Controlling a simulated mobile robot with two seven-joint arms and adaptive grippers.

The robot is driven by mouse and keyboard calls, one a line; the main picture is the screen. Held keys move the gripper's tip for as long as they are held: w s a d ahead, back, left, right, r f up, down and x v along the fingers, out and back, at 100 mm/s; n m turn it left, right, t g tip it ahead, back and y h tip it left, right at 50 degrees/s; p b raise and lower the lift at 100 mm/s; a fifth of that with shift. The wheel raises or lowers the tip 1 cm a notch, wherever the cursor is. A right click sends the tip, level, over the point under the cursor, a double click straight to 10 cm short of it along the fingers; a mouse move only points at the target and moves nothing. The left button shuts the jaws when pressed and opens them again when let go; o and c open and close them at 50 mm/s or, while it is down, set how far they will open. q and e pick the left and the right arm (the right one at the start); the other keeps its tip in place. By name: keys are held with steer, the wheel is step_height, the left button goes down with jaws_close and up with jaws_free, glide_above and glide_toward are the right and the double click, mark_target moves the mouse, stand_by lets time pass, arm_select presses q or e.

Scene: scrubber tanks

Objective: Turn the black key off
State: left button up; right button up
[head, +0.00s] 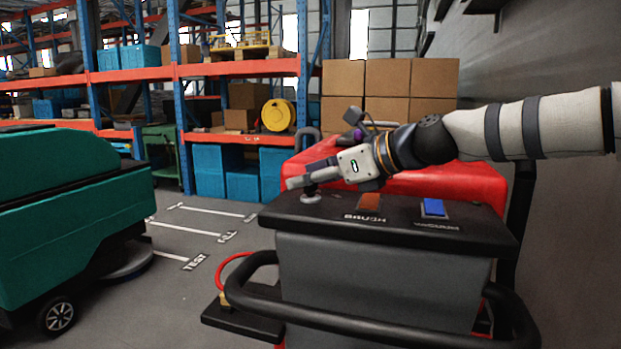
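The red and grey scrubber has a black top panel (380,222). On the panel's left end is a round silver switch base (311,199) with the small black key (310,189) standing in it. My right gripper (298,181) reaches in from the right, lying nearly level, with its fingertips at the top of the key. The fingers partly hide the key, so I cannot tell if they touch or grip it, or which way it is turned. My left gripper is not in view.
A red rocker switch (370,202) marked BRUSH and a blue one (433,207) marked VACUUM sit on the panel. A black handlebar (380,335) curves in front. A green scrubber (70,215) stands left. Shelves and cardboard boxes (390,85) are behind. Floor between the scrubbers is clear.

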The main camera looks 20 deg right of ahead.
steer(key=c, duration=0.8)
steer(key=shift+w+f+n+g+y, duration=0.1)
steer(key=shift+f+n+g+y, duration=0.05)
steer(key=shift+n+g+y, duration=0.4)
steer(key=shift+w+f+n+g+y, duration=0.1)
steer(key=shift+n+g+y, duration=0.25)
steer(key=shift+n+g, duration=0.35)
steer(key=shift+c, duration=0.2)
steer(key=shift+s+r+n+g+b, duration=0.15)
steer(key=shift+s+n+g+b, duration=0.1)
steer(key=shift+n+b, duration=0.1)
steer(key=o, duration=1.2)
steer(key=v, duration=1.2)
steer(key=shift+d, duration=0.15)
